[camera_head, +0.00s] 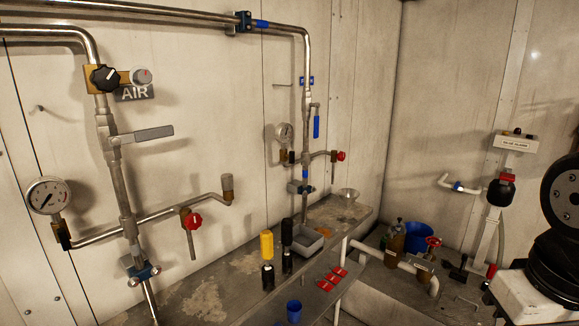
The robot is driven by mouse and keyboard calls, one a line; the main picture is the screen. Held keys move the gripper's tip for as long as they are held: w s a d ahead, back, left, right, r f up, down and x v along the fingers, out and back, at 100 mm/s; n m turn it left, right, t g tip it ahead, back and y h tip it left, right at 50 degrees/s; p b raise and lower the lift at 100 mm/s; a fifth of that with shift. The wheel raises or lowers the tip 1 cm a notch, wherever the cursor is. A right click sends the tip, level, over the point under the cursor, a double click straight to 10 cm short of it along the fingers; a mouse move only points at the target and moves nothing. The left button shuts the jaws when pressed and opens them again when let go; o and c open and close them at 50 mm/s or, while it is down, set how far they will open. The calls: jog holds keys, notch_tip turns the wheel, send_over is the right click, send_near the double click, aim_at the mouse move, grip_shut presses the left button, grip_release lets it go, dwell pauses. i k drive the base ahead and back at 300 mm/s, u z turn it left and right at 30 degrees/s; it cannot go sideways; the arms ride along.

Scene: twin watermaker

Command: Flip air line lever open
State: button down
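A black knob (104,78) sits above the lever on the same line. A pressure gauge (47,195) and a red-handled valve (192,220) branch off lower down. Nothing touches the lever. My gripper is not in view; dark round parts at the right edge look like my arm.
A second pipe has a blue lever (316,127) pointing down. The space before the grey lever looks clear.

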aim_at(140, 136)
jog(key=z, duration=0.05)
jog(key=k, duration=0.5)
jog(key=u, duration=0.7)
jog(key=i, duration=0.7)
jog(key=z, duration=0.1)
